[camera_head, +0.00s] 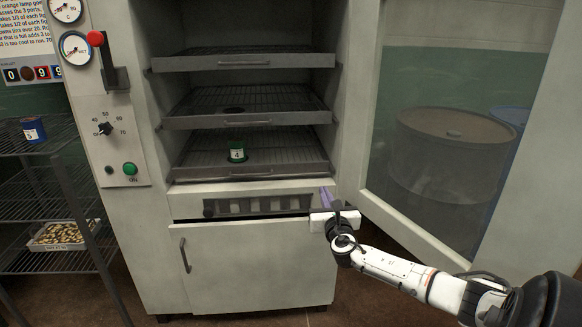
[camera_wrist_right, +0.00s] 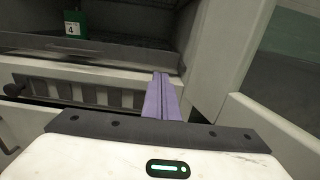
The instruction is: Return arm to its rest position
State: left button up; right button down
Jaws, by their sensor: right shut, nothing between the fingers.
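My right gripper (camera_head: 326,195) is in front of the cabinet (camera_head: 256,262), close to the right end of the slotted panel (camera_head: 262,205) below the lowest shelf. Its purple fingers are shut with nothing between them. The fingers also show in the right wrist view (camera_wrist_right: 161,97), pointing at the cabinet front. Whether they touch it I cannot tell. My right arm (camera_head: 400,272) reaches in from the lower right. My left gripper is not in view.
The glass cabinet door (camera_head: 450,150) stands open on the right, close to my right arm. A green container marked 4 (camera_head: 237,152) stands on the lowest shelf. A wire rack (camera_head: 40,190) on the left holds a blue container (camera_head: 33,130) and a tray (camera_head: 62,246).

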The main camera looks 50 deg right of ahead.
jog(key=s+a+f+m+g+y+p, duration=0.15)
jog(key=s+a+f+m+y, duration=0.35)
jog(key=a+f, duration=0.75)
jog(key=s+a+f+m+g+y+p, duration=0.1)
jog(key=s+a+f+m+g+y, duration=0.15)
jog(key=s+a+f+m, duration=0.9)
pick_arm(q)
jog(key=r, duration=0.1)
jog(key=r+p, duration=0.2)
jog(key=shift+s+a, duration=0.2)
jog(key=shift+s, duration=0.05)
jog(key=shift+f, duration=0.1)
pick_arm(e)
jog(key=s+a+r+m+y, duration=0.1)
jog(key=s+a+m+y, duration=0.1)
jog(key=a, duration=0.7)
jog(key=s+a+r+m+y, duration=0.2)
jog(key=s+a+m, duration=0.1)
jog(key=a, duration=0.5)
jog(key=s+a+r+m+g+y, duration=0.1)
jog(key=s+a+r+m+y, duration=0.1)
jog(key=a, duration=0.7)
jog(key=shift+s+a+r+m+y, duration=0.2)
jog(key=shift+a+m+y, duration=0.2)
jog(key=shift+m, duration=0.65)
